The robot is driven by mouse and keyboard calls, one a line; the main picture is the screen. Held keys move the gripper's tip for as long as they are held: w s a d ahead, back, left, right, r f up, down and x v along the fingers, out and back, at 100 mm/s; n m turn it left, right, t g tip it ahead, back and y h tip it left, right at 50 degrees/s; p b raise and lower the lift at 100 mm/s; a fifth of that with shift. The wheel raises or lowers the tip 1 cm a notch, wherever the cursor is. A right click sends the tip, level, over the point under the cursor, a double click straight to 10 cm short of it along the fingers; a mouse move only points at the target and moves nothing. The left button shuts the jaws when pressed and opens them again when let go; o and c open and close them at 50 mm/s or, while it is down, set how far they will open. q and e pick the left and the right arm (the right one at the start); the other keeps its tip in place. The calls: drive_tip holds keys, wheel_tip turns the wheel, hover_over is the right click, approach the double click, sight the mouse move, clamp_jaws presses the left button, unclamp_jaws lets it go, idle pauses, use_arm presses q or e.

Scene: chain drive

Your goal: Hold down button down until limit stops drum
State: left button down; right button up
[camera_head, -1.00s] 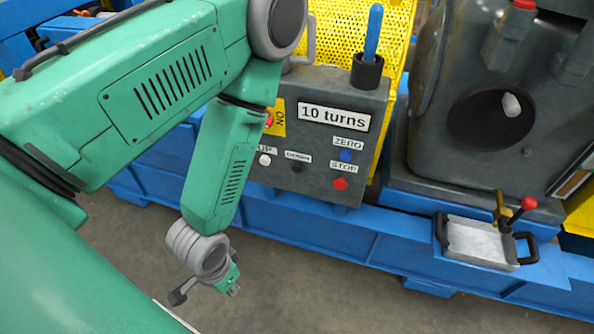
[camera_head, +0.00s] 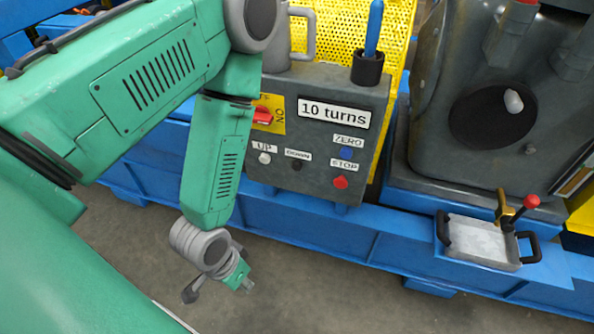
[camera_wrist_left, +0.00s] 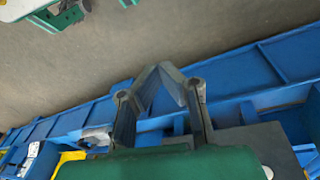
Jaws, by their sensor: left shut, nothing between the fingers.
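The dark down button (camera_head: 297,165) sits under its DOWN label on the grey control box (camera_head: 325,190). The white up button (camera_head: 264,158) is left of it. The red stop button (camera_head: 340,182) and blue zero button (camera_head: 346,153) are to its right. The display (camera_head: 334,113) reads "10 turns". My left gripper (camera_head: 250,287) is shut and empty, below and in front of the box, apart from the buttons. Its closed fingers also show in the left wrist view (camera_wrist_left: 163,68). I cannot tell which part is the drum. My right gripper is out of view.
A red switch (camera_head: 262,116) on a yellow plate is beside my left forearm. A blue-handled lever (camera_head: 373,30) stands on the box. A blue frame rail (camera_head: 320,235) runs below. A metal tray (camera_head: 480,243) lies at the right. The floor in front is clear.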

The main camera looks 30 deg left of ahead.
sight(297, 166)
use_arm(q)
drive_tip(key=w+d+f+t+h+b, duration=0.2)
drive_tip(key=w+t+h+b, duration=0.25)
drive_tip(key=w, duration=0.85)
drive_tip(key=w+a+r+t+h+b, duration=0.1)
drive_tip(key=w+a+r+t+b, duration=0.2)
drive_tip(key=w+a+t, duration=0.3)
drive_tip(key=shift+w+a+r+t+b, duration=0.2)
drive_tip(key=shift+w+r+t+b, duration=0.2)
drive_tip(key=shift+w, duration=0.85)
drive_tip(key=w+a+b, duration=0.2)
drive_tip(key=w, duration=0.6)
drive_tip(key=shift+w, duration=0.3)
drive_tip(key=shift+w, duration=0.15)
drive_tip(key=shift+w+a+r, duration=0.1)
drive_tip(key=shift+w, duration=0.1)
